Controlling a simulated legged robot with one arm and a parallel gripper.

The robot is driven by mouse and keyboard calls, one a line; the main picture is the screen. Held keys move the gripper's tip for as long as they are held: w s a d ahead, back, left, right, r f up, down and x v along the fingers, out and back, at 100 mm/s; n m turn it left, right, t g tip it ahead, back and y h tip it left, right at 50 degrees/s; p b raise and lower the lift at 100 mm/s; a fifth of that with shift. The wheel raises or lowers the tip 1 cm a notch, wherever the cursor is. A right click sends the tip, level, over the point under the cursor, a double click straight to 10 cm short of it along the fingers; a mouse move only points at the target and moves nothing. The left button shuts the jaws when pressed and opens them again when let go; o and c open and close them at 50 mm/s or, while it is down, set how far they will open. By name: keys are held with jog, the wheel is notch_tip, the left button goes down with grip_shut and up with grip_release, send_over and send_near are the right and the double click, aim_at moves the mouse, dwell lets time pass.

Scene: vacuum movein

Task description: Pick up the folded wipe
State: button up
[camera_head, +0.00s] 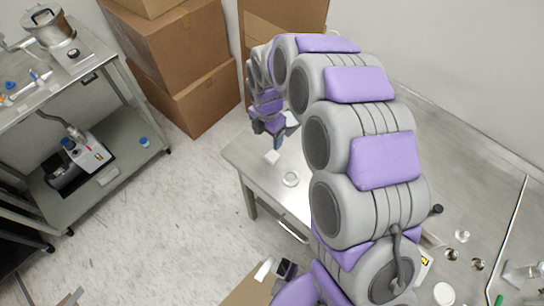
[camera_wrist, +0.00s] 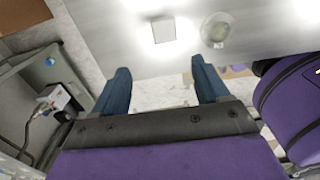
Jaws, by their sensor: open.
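The folded wipe (camera_head: 272,156) is a small white square lying flat on the metal table (camera_head: 244,153), near its left corner. In the wrist view the wipe (camera_wrist: 163,29) lies beyond the fingertips, roughly in line with the gap between them. My gripper (camera_wrist: 160,68) is open, with its two dark blue fingers apart and nothing between them. In the head view my gripper (camera_head: 279,141) hangs over the table close to the wipe. I cannot tell its exact height.
A round clear dish (camera_head: 290,179) sits on the table near the wipe. Cardboard boxes (camera_head: 180,50) are stacked behind, beside the wall. A metal shelf cart (camera_head: 100,150) with a vacuum pump (camera_head: 85,153) stands at the left. Small glassware (camera_head: 462,236) is at the table's right.

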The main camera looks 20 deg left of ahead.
send_over(271, 157)
notch_tip(271, 157, down, 6)
jog(key=shift+s+f+b, duration=0.1)
jog(key=shift+s+b, duration=0.05)
jog(key=shift+b, duration=0.3)
jog(key=shift+a+f, duration=0.15)
jog(key=shift+f, duration=0.65)
notch_tip(271, 157, down, 4)
jog(key=shift+f+b, duration=0.1)
jog(key=shift+b, duration=0.65)
jog(key=shift+d, duration=0.2)
jog(key=shift+c, duration=0.4)
jog(key=c, duration=1.1)
